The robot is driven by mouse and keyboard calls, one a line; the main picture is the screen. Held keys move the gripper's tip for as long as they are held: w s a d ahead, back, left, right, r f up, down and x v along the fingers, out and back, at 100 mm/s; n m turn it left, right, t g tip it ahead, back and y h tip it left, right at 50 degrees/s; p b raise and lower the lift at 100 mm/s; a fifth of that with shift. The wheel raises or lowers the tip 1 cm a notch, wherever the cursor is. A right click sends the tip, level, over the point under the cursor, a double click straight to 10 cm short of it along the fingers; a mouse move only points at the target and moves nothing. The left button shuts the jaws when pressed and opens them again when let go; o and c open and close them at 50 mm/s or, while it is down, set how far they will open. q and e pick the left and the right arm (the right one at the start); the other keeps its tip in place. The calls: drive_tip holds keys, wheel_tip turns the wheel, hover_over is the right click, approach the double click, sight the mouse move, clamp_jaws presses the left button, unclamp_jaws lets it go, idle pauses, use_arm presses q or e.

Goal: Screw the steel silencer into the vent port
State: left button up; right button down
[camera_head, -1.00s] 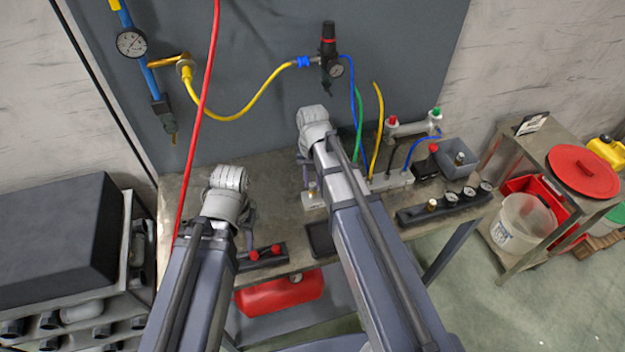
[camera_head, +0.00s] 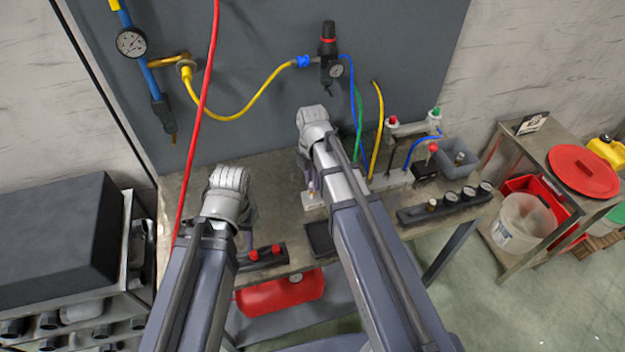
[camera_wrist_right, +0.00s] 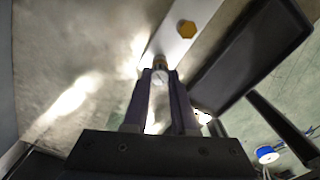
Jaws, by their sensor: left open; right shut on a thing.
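My right gripper (camera_wrist_right: 160,90) is shut on a small pale-grey, round-topped part (camera_wrist_right: 160,76), likely the silencer, with a brass-coloured band beyond it.
A black rack with red knobs (camera_head: 262,256) lies beside my left gripper. A dark tray (camera_head: 320,240) lies in front of the block. Several gauges stand on a black bar (camera_head: 445,206) to the right.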

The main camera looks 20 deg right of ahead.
drive_tip(key=m, duration=1.2)
drive_tip(key=shift+m, duration=0.3)
drive_tip(key=c, duration=1.1)
unclamp_jaws()
drive_tip(key=shift+m, duration=0.3)
drive_tip(key=shift+c, duration=0.2)
drive_tip(key=o, duration=0.7)
use_arm(q)
drive_tip(key=shift+r, duration=0.1)
use_arm(e)
drive_tip(key=shift+r, duration=0.1)
wheel_tip(320, 180, up, 8)
drive_tip(key=p, duration=0.7)
drive_tip(key=shift+f+p, duration=0.2)
drive_tip(key=shift+p, duration=0.2)
use_arm(q)
wheel_tip(320, 180, up, 8)
drive_tip(key=shift+f, duration=0.25)
use_arm(e)
drive_tip(key=shift+f, duration=0.1)
